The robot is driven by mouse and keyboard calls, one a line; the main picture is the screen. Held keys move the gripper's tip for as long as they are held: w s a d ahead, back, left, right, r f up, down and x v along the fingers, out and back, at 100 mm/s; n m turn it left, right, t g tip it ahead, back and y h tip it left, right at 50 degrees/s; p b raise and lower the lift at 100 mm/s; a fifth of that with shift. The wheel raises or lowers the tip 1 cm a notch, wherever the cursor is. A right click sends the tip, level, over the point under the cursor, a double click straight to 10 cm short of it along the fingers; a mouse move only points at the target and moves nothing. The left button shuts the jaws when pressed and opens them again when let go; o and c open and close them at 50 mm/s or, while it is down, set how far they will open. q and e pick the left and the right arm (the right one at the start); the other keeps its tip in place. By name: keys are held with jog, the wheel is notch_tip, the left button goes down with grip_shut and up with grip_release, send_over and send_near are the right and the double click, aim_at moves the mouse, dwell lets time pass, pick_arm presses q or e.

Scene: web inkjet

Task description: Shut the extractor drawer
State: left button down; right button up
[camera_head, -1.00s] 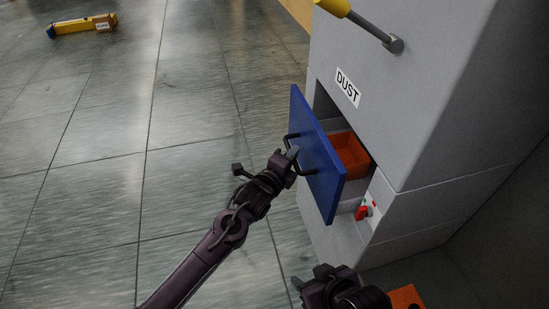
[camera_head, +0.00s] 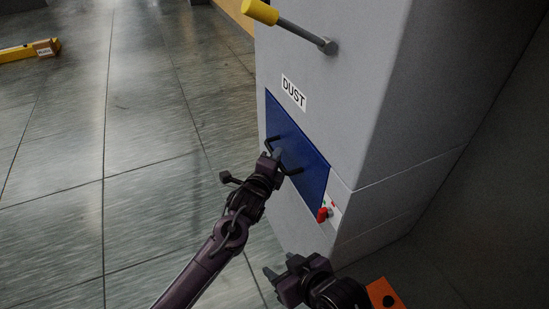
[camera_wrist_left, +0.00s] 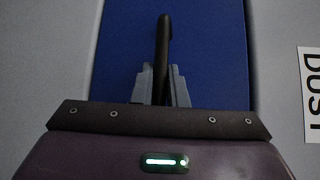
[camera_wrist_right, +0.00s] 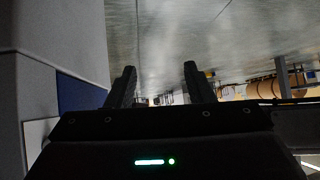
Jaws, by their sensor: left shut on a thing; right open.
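The extractor drawer's blue front (camera_head: 302,160) sits flush against the grey cabinet in the head view, under a "DUST" label (camera_head: 293,92). No gap shows around it, and its inside is hidden. My left gripper (camera_head: 275,157) is shut on the drawer's black handle (camera_head: 291,171). In the left wrist view the two fingers (camera_wrist_left: 163,88) clasp the dark handle (camera_wrist_left: 164,45) in front of the blue panel (camera_wrist_left: 215,50). My right gripper (camera_head: 281,277) is open and empty, low in front of the cabinet. Its fingers (camera_wrist_right: 160,85) stand apart in the right wrist view.
A red switch (camera_head: 322,214) is right below the drawer on the grey cabinet (camera_head: 380,130). A yellow-gripped lever (camera_head: 290,27) sticks out above it. An orange item (camera_head: 384,294) is near my right gripper. The tiled floor at left is clear except a yellow object (camera_head: 18,53).

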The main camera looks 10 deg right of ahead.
pick_arm(q)
jog(key=c, duration=1.5)
grip_release()
jog(key=shift+d, duration=0.35)
jog(key=shift+o, duration=0.2)
pick_arm(e)
jog(key=shift+d, duration=0.15)
pick_arm(q)
jog(key=shift+a, duration=0.15)
jog(key=shift+s+a, duration=0.1)
jog(key=shift+s, duration=0.05)
jog(key=p+v, duration=0.2)
jog(key=v, duration=0.5)
jog(key=shift+s, duration=0.15)
pick_arm(e)
jog(key=s+d+f+g+h, duration=0.1)
jog(key=s+d+f+g, duration=0.1)
jog(key=s+f+g, duration=0.2)
jog(key=shift+s+d+f+h, duration=0.25)
jog(key=shift+s+d+h, duration=0.15)
jog(key=shift+s, duration=0.35)
pick_arm(q)
jog(key=shift+r, duration=0.1)
